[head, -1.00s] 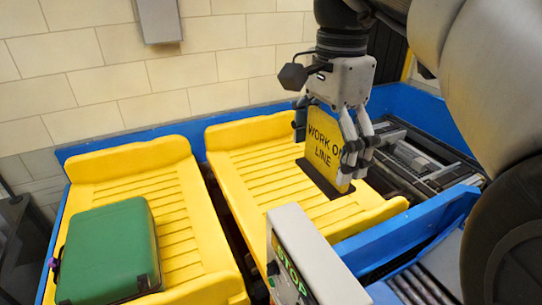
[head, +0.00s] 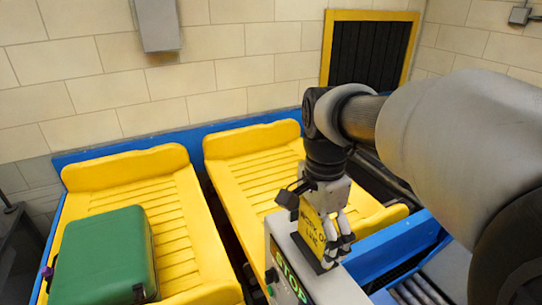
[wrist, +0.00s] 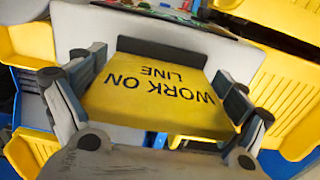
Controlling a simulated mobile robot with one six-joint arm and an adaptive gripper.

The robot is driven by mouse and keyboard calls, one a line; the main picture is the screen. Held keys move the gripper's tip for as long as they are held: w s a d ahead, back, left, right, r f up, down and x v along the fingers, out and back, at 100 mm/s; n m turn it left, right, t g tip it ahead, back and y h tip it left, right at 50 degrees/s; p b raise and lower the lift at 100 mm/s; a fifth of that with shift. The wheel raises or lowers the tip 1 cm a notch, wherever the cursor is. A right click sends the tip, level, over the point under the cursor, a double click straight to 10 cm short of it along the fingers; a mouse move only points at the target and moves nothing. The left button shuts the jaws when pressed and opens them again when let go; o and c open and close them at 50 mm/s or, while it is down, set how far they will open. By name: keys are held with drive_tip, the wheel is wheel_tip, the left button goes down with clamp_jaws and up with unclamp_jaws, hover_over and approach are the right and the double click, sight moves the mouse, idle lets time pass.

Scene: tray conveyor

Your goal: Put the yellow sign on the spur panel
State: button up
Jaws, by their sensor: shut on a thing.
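The yellow sign (head: 314,231), lettered "WORK ON LINE" with a dark base, is upright in my gripper (head: 326,242). The wrist view shows the sign (wrist: 155,98) between the two fingers, which are shut on its side edges. The grey spur panel (head: 341,290), with a green STOP label on its sloped face, is at the bottom centre of the head view. The sign's base is over or on the panel's top at its far end. I cannot tell whether it touches. The wrist view also shows the pale panel top (wrist: 130,28) beyond the base.
Two yellow trays (head: 180,225) (head: 250,180) sit inside a blue frame (head: 130,147). A green case (head: 105,255) lies on the left tray. A roller track (head: 425,285) is right of the panel. A yellow-framed dark opening (head: 368,55) is in the back wall.

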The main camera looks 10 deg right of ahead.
drive_tip(key=shift+w+f, duration=0.1)
drive_tip(key=shift+f, duration=0.5)
drive_tip(key=shift+f, duration=0.2)
drive_tip(key=o, duration=0.8)
drive_tip(key=shift+o, duration=0.2)
